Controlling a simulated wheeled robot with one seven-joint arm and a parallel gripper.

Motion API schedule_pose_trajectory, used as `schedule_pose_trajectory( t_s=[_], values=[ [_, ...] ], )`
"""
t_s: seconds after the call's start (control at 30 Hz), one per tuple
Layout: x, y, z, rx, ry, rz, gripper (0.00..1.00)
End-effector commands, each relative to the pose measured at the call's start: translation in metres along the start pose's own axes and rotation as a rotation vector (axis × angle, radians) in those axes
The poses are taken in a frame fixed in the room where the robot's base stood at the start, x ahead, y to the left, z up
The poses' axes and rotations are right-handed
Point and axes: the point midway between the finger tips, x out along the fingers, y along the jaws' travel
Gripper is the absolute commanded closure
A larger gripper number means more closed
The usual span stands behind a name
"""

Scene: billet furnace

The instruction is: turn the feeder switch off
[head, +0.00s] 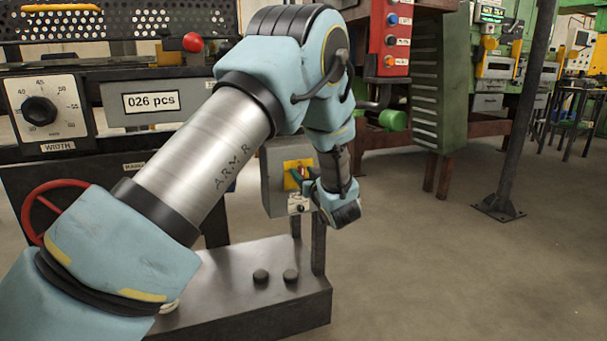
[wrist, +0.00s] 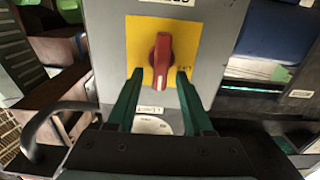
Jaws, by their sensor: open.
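The feeder switch is a red rotary handle (wrist: 162,60) on a yellow plate (wrist: 190,38), set on a grey box (wrist: 105,30). In the wrist view the handle stands nearly upright in the picture. My gripper (wrist: 159,75) is open, with one green finger on each side of the handle's lower part. Gaps show between the fingers and the handle; I cannot tell the depth between them. In the head view my gripper (head: 302,176) is in front of the yellow plate (head: 291,166) and hides most of the handle there.
A panel with a width dial (head: 40,110) and a counter reading 026 pcs stands at the left, above a red handwheel (head: 48,205). A dark base (head: 255,305) with two black knobs lies below the box. A red button pendant (head: 392,40) hangs behind my arm. Floor at the right is open.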

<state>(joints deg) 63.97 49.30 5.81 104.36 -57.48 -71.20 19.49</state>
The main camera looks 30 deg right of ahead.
Motion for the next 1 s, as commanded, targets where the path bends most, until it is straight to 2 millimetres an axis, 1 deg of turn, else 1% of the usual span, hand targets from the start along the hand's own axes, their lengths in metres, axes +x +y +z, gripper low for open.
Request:
schedule_pose_trajectory(
  t_s=[0.03,0.07,0.4,0.47,1.0],
  values=[
    [-0.0001,0.0,0.0,0.0,0.0,0.0,0.52],
    [-0.0001,0.0,0.0,0.0,0.0,0.0,0.55],
    [-0.0004,0.0,0.0001,0.0,0.0,0.0,0.94],
    [-0.0004,-0.0001,0.0001,0.0,0.0,0.0,1.0],
    [-0.0003,-0.0008,0.0011,-0.018,0.0,-0.001,1.0]
  ],
)
